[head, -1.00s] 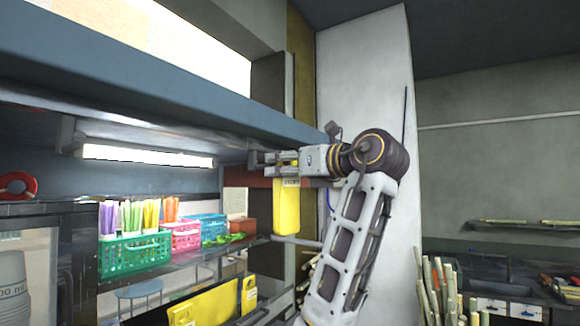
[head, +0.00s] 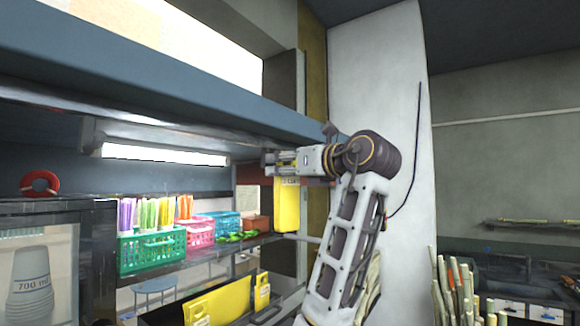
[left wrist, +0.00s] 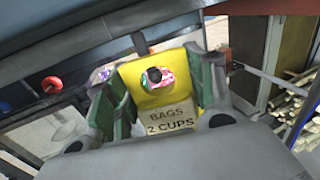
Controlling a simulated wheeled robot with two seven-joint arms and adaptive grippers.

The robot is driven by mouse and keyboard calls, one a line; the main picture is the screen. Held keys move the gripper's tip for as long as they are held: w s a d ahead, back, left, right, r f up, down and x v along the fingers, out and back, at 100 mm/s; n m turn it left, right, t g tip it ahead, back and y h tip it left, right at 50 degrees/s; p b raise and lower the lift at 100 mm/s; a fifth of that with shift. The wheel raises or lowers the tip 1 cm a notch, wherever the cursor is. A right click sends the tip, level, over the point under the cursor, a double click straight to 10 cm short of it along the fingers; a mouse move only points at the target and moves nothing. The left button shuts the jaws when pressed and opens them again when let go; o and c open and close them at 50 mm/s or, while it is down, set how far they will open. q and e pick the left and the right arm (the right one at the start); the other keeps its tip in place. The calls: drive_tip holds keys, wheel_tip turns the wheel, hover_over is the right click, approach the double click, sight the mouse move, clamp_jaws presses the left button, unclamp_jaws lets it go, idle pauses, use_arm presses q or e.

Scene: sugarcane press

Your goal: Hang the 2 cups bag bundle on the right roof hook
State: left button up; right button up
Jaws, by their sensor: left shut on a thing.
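The yellow 2 cups bag bundle (head: 287,208) hangs upright from my left gripper (head: 272,160), just under the blue-grey roof beam in the head view. My left gripper is shut on it. In the left wrist view the bundle (left wrist: 182,72) is between the two green-grey fingers, with a round hole near its top and the label "BAGS 2 CUPS". A short grey piece (left wrist: 140,43) shows beyond the bundle's top edge; I cannot tell whether it is the right roof hook. No hook is clear in the head view. My right gripper is not in view.
The roof beam (head: 180,108) runs along above my left gripper. A shelf below holds green (head: 150,250), pink (head: 200,232) and blue baskets. More yellow bundles (head: 262,292) stand lower down. A white pillar (head: 375,70) is behind my arm; sugarcane stalks (head: 455,290) stand at right.

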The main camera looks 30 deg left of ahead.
use_arm(q)
drive_tip(key=shift+w+a+f, duration=0.1)
drive_tip(key=shift+a, duration=0.85)
drive_tip(key=shift+a+f+b, duration=0.3)
drive_tip(key=shift+a+f, duration=0.05)
drive_tip(key=shift+a, duration=0.15)
drive_tip(key=shift+a+f, duration=0.1)
drive_tip(key=o, duration=1)
drive_tip(key=shift+v, duration=6)
